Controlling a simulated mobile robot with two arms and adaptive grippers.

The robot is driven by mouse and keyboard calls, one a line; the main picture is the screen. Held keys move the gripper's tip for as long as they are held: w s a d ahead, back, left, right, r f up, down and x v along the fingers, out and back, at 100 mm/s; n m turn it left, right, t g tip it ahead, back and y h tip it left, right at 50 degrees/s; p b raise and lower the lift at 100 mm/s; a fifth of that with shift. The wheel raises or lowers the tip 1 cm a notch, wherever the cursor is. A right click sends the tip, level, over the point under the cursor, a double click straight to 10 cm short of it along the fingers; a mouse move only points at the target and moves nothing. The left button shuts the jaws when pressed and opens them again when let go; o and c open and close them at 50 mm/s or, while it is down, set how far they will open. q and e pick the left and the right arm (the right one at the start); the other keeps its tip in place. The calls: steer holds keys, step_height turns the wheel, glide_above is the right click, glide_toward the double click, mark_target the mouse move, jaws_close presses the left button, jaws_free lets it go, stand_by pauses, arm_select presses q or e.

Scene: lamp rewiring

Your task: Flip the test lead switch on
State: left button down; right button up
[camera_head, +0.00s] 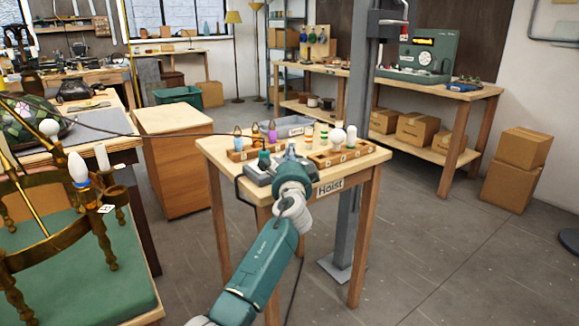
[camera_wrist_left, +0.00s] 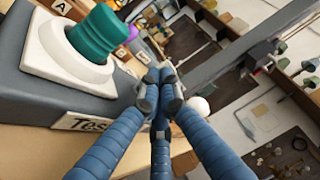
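The test lead box is grey (camera_head: 254,176) and stands at the front left of the small wooden table. It fills the upper left of the left wrist view (camera_wrist_left: 60,108), with a label starting "Tes". Its teal switch lever (camera_wrist_left: 97,35) leans on a white base (camera_wrist_left: 62,58); the switch also shows small in the head view (camera_head: 264,159). My left gripper (camera_wrist_left: 160,88) has its blue fingertips together, with nothing seen between them. The tips are beside the switch, apart from the lever in the picture; depth is hard to judge. My left forearm partly hides the box in the head view.
Bulbs and lamp parts in a wooden tray (camera_head: 348,153) stand right of the gripper. A grey post (camera_head: 355,200) rises beside the table, which has a "Hoist" label (camera_head: 330,187). A chandelier (camera_head: 75,210) stands at left.

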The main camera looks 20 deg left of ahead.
arm_select(q)
steer(key=shift+w+a+r, duration=0.1)
steer(key=shift+a, duration=0.05)
steer(key=shift+w+a, duration=0.2)
steer(key=shift+w, duration=0.1)
arm_select(e)
steer(key=shift+w+r, duration=0.25)
steer(key=shift+r, duration=0.5)
arm_select(q)
steer(key=v, duration=1.2)
